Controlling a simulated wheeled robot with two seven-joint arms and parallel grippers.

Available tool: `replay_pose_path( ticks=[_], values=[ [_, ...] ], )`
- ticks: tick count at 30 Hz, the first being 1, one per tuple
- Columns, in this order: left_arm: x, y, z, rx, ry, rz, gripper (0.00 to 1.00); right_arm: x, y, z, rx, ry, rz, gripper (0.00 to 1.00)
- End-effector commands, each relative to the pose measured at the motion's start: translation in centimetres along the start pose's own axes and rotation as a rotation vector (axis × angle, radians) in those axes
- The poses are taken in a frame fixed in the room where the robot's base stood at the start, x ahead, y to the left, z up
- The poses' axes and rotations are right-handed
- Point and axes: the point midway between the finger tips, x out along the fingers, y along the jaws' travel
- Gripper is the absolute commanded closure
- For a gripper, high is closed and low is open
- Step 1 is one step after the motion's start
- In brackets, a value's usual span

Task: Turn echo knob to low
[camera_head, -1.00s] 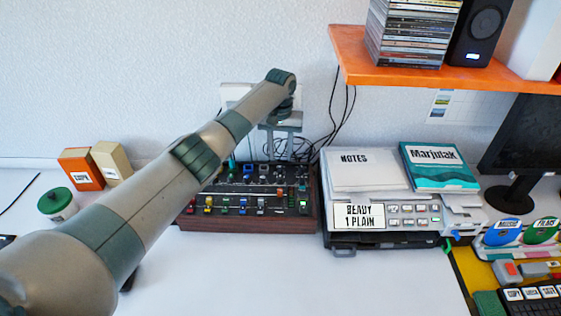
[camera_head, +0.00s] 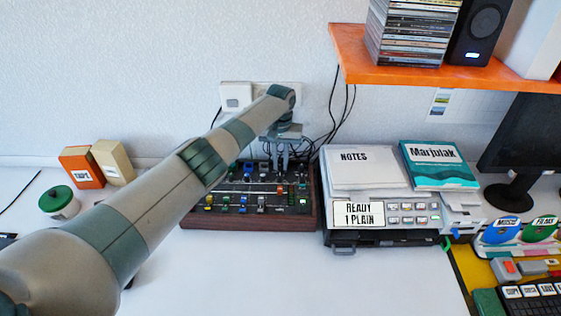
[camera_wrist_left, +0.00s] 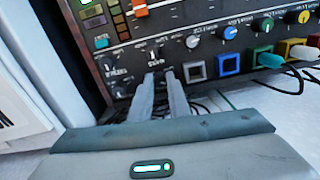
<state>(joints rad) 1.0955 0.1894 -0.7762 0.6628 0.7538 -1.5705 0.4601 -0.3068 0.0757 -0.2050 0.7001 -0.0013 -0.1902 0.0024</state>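The dark mixing console (camera_head: 240,222) with a wooden front stands on the desk against the wall. My left gripper (camera_head: 281,167) points down over its back right part. In the left wrist view the two grey fingertips (camera_wrist_left: 160,76) are a little apart, right by a small black knob (camera_wrist_left: 154,62) on the console panel (camera_wrist_left: 205,14). I cannot tell whether they touch it. Other black knobs sit beside it, one (camera_wrist_left: 107,68) to the left. The labels are upside down and too small to read surely, so I cannot tell which is the echo knob. My right gripper is not in view.
A printer-like machine (camera_head: 410,232) with papers and a teal book (camera_head: 440,165) stands close right of the console. Cables hang behind it. An orange shelf (camera_head: 450,75) juts out at upper right. The desk front (camera_head: 300,280) is clear.

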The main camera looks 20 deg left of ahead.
Motion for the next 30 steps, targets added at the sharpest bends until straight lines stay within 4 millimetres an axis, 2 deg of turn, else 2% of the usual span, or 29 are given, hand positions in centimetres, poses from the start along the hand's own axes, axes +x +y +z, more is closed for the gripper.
replay_pose_path(
  ticks=[7, 11, 13, 15, 16, 22, 30],
  values=[
    [-0.1, 0.0, 0.0, -0.016, 0.0, 0.001, 1.0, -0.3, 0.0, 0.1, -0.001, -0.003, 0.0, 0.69],
    [-0.2, 0.1, 0.0, -0.05, 0.0, 0.002, 1.0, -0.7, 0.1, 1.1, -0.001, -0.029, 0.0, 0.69],
    [-0.3, 0.1, 0.0, -0.08, 0.0, 0.002, 1.0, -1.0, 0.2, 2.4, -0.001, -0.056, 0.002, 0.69],
    [-0.4, 0.1, 0.0, -0.116, 0.0, 0.002, 1.0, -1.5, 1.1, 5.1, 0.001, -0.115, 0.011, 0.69],
    [-0.4, 0.1, 0.0, -0.133, 0.0, 0.002, 1.0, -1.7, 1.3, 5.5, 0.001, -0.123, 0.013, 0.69],
    [-0.4, 0.1, 0.0, -0.275, -0.001, 0.002, 1.0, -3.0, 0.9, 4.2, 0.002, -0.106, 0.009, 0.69],
    [-0.3, 0.1, 0.0, -0.485, -0.001, 0.002, 1.0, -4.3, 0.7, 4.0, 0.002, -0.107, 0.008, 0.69]
  ],
)
